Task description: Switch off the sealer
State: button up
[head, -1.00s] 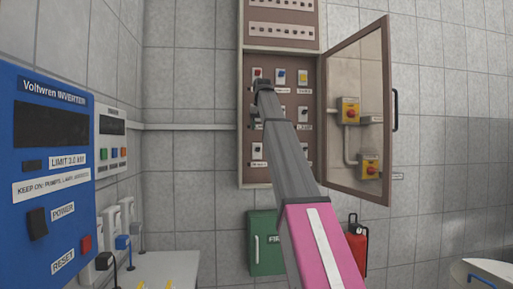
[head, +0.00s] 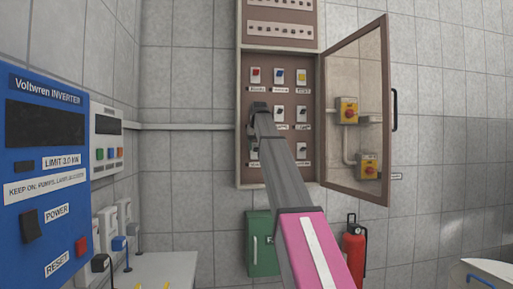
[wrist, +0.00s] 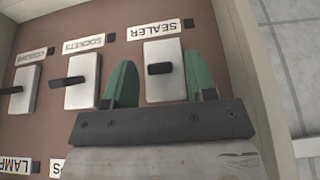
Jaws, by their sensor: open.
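The sealer switch (wrist: 165,84) is a pale plate with a dark lever under the label SEALER (wrist: 155,28), which appears upside down in the wrist view. My gripper (wrist: 158,66) is open, its two green fingers on either side of the plate. The lever lies between the fingers with a gap to each, and nothing is held. I cannot tell how far the fingertips are from the panel. In the head view my arm's end is at the left column of the open switch cabinet (head: 240,165) and hides part of it.
Sockets switch (wrist: 82,80) and another switch (wrist: 22,92) sit beside the sealer. The cabinet door (head: 386,100) stands open to the right, with red-and-yellow rotary switches. A blue inverter (head: 50,150) is at left; a red extinguisher (head: 354,250) stands below.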

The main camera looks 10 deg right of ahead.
jog(key=c, duration=0.9)
